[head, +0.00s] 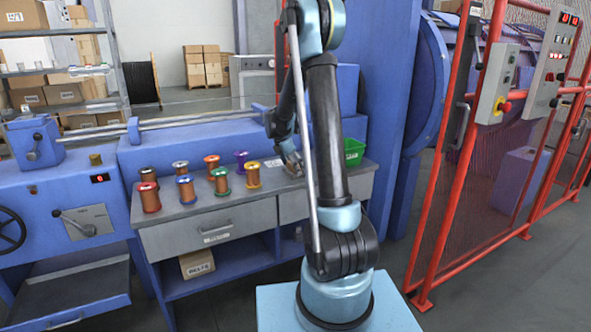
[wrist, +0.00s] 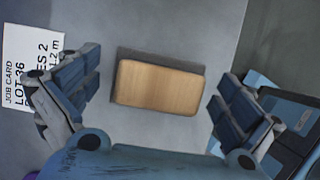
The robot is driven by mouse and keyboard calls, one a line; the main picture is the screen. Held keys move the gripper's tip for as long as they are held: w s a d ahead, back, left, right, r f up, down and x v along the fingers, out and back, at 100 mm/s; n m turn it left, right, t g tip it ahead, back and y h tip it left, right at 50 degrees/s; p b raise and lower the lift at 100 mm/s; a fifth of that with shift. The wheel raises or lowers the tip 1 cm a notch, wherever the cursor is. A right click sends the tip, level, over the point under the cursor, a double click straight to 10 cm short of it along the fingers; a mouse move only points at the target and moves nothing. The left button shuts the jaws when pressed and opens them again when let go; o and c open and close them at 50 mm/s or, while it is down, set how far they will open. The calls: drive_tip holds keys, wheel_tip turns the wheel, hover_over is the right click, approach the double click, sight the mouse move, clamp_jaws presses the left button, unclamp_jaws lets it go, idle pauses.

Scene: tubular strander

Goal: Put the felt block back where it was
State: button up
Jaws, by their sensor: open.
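A tan block with rounded edges, which I take to be the felt block (wrist: 158,86), lies on a grey surface in the wrist view. My gripper (wrist: 160,76) is open, with one finger left of the block and one right of it. Gaps show between both fingers and the block, so it is not gripped. In the head view my gripper (head: 292,163) points down near the bench top, right of the spools. I cannot make out the block there.
A job card (wrist: 30,70) lies left of the block. Several copper spools (head: 185,188) stand on the grey bench (head: 225,208), left of my gripper. A green bin (head: 354,152) sits at the right behind my arm. Red fencing (head: 450,165) stands farther right.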

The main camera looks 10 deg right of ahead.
drive_tip(key=v, duration=1.2)
drive_tip(key=s+d+r+m, duration=0.3)
drive_tip(key=s+m, duration=0.2)
drive_tip(key=s, duration=0.6)
drive_tip(key=s+f+m+y, duration=0.1)
drive_tip(key=s+f+m, duration=0.3)
drive_tip(key=s, duration=0.6)
drive_tip(key=s+d+f+m+y, duration=0.1)
drive_tip(key=s+f+m, duration=0.3)
drive_tip(key=s+m, duration=0.3)
drive_tip(key=s+d+f+m+y, duration=0.1)
drive_tip(key=s+m, duration=0.4)
drive_tip(key=s, duration=0.9)
wheel_tip(320, 180, down, 3)
drive_tip(key=shift+s+r+t+y, duration=0.1)
drive_tip(key=shift+s+t+y, duration=0.3)
drive_tip(key=shift+y, duration=0.2)
